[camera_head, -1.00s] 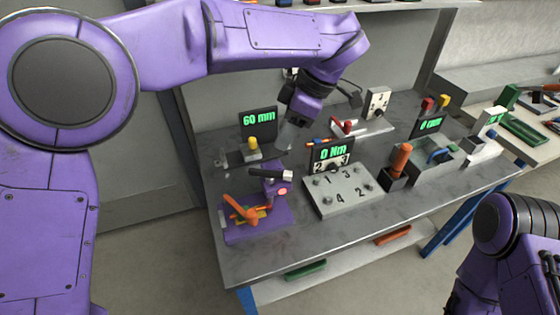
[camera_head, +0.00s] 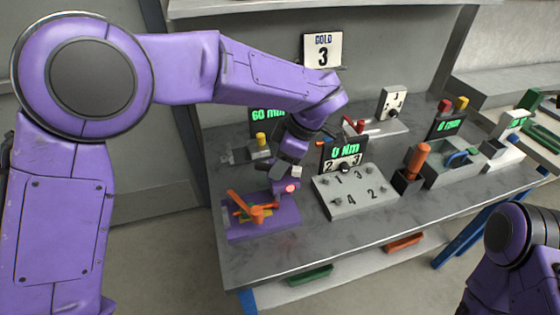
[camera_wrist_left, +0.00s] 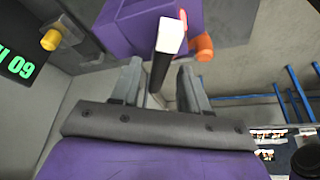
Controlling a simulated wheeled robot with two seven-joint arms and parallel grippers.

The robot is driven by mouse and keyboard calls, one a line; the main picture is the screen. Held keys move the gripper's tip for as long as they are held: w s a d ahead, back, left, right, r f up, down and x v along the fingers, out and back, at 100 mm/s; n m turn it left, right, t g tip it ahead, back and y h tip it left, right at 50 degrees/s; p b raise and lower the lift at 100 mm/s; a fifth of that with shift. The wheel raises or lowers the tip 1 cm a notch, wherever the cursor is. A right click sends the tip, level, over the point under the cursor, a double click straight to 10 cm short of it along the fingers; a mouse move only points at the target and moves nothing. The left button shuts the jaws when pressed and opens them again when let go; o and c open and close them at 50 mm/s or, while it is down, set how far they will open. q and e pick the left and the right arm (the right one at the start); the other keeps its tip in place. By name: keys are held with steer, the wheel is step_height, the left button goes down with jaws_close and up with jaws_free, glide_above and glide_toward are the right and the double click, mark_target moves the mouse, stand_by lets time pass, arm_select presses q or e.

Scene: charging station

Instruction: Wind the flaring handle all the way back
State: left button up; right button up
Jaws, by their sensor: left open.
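The purple flaring tool (camera_head: 262,226) stands at the front left of the bench, with an orange lever (camera_head: 246,208) and a red-lit spot on its post. Its black bar handle has a pale square end (camera_wrist_left: 171,36), seen close up in the left wrist view. My left gripper (camera_head: 285,176) is at the tool's post in the head view. In the left wrist view its two fingers (camera_wrist_left: 160,84) are apart, with the bar between them. I cannot tell whether either finger touches it. In the head view the gripper hides most of the bar. My right gripper is out of view.
A grey numbered block (camera_head: 352,200) stands right of the tool, with a 0 Nm display (camera_head: 343,152) behind it. A 60 mm display (camera_head: 266,120) and yellow-knobbed fixture (camera_head: 261,140) stand behind the tool. The front strip of bench is clear.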

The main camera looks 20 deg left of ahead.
arm_select(q)
jaws_close()
